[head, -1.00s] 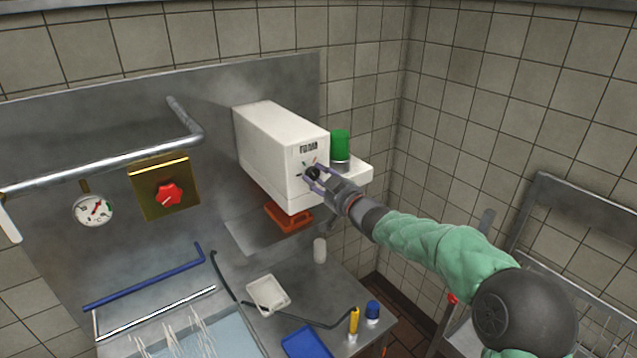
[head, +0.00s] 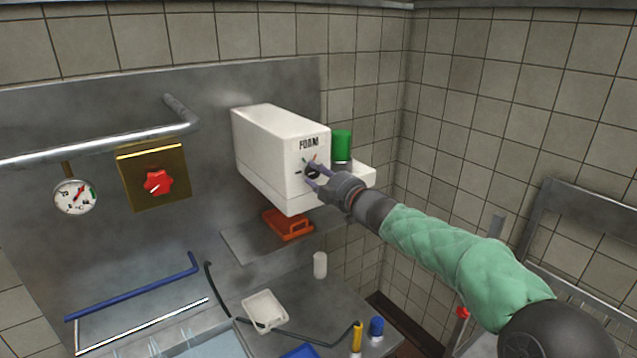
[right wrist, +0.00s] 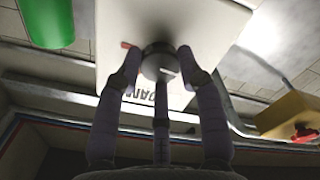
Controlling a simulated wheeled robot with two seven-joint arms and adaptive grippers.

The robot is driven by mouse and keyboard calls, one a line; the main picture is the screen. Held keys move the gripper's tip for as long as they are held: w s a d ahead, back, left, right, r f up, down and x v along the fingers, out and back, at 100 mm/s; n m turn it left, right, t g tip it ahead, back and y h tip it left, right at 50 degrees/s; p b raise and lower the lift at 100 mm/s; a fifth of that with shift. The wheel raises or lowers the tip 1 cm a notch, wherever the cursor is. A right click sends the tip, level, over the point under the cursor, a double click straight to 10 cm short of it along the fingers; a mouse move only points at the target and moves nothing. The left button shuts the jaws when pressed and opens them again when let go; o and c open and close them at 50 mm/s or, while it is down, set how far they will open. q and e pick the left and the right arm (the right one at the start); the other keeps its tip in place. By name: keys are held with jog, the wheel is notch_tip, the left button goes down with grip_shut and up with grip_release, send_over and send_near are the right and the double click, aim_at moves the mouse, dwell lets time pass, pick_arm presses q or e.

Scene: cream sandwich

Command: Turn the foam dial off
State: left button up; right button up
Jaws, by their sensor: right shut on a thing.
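The foam dial (head: 311,173) is a small dark knob on the front face of the white box marked FOAM (head: 270,157). Small coloured marks, one of them red, sit around it. My right gripper (head: 317,177) is closed around the dial, with its fingers on either side of the knob. In the right wrist view the dial (right wrist: 157,62) sits between the fingertips, with a light mark on its face. Which setting the dial points to cannot be told for sure. My left gripper is not in view.
A green cylinder (head: 342,146) stands on a ledge beside the box. A red star knob (head: 158,183) on a brass plate and a round gauge (head: 75,197) are at the left. A metal pipe (head: 90,149) crosses the left side.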

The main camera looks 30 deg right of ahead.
jog(key=shift+f+n+b, duration=0.3)
jog(key=shift+f+n, duration=0.1)
jog(key=shift+n, duration=0.2)
jog(key=o, duration=1.1)
jog(key=shift+o, duration=0.2)
jog(key=shift+w+d+r, duration=0.1)
jog(key=shift+d, duration=0.05)
jog(key=shift+r, duration=0.1)
